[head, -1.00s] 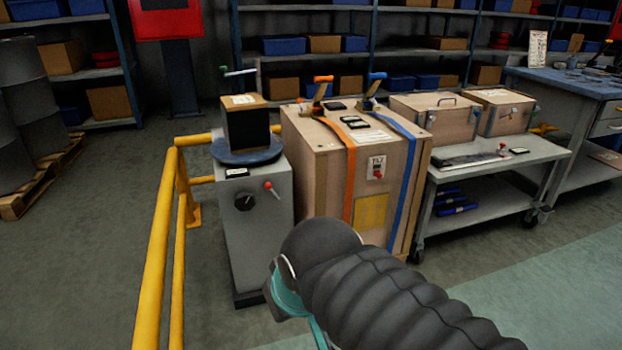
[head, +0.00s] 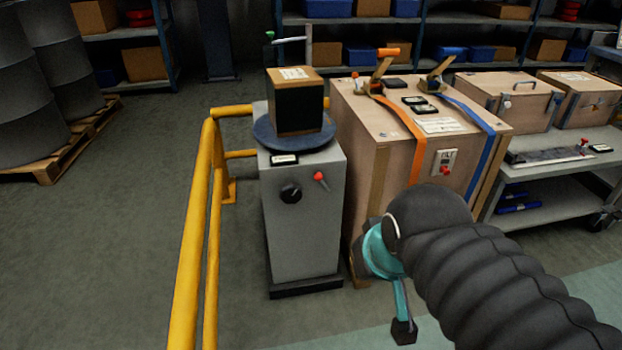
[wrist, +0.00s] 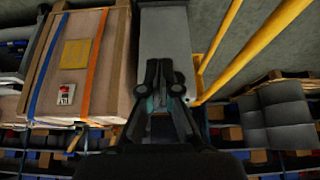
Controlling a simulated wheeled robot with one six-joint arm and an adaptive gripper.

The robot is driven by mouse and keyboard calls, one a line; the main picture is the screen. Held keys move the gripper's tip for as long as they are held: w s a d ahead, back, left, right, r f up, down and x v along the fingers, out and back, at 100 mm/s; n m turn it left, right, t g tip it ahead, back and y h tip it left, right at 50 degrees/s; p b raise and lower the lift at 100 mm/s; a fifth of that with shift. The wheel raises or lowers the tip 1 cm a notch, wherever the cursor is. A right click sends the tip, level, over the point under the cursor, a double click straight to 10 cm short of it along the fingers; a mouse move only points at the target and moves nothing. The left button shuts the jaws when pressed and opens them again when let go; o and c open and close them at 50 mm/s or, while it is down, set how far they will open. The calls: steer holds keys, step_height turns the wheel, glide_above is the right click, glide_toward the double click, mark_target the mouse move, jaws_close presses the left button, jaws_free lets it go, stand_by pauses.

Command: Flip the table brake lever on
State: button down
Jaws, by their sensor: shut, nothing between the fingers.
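The grey pedestal (head: 305,225) stands at the centre of the head view. A small red-knobbed lever (head: 320,178) is on its front face, tilted up and left, right of a black round knob (head: 290,193). The lever carries no label I can read. A round blue turntable (head: 262,135) sits on the pedestal top with a dark box (head: 297,105) on it. My gripper (wrist: 160,65) shows in the wrist view with its fingers together and empty, in front of the grey pedestal (wrist: 165,25). The lever cannot be made out in that view.
A yellow guard rail (head: 195,230) runs along the pedestal's left. A wooden crate (head: 400,150) with orange and blue straps stands close on its right. A grey cart (head: 540,165) is farther right. Open floor lies left and in front.

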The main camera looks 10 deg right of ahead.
steer(key=w+d+f+n+g+h+b, duration=0.1)
steer(key=w+f+n+h+b, duration=0.15)
steer(key=w+n, duration=0.45)
steer(key=w+f+n+h+b, duration=0.1)
steer(key=w+n+h, duration=0.2)
steer(key=w+n, duration=0.45)
steer(key=w+a+f+n+t+h+b, duration=0.1)
steer(key=w+a+f+n, duration=0.2)
steer(key=w+a+n, duration=0.2)
steer(key=w+a+f+n+t+h+b, duration=0.2)
steer(key=w+a+f+n, duration=0.1)
steer(key=w+n, duration=0.8)
steer(key=shift+w+a, duration=0.25)
steer(key=shift+a, duration=0.65)
steer(key=shift+d, duration=0.1)
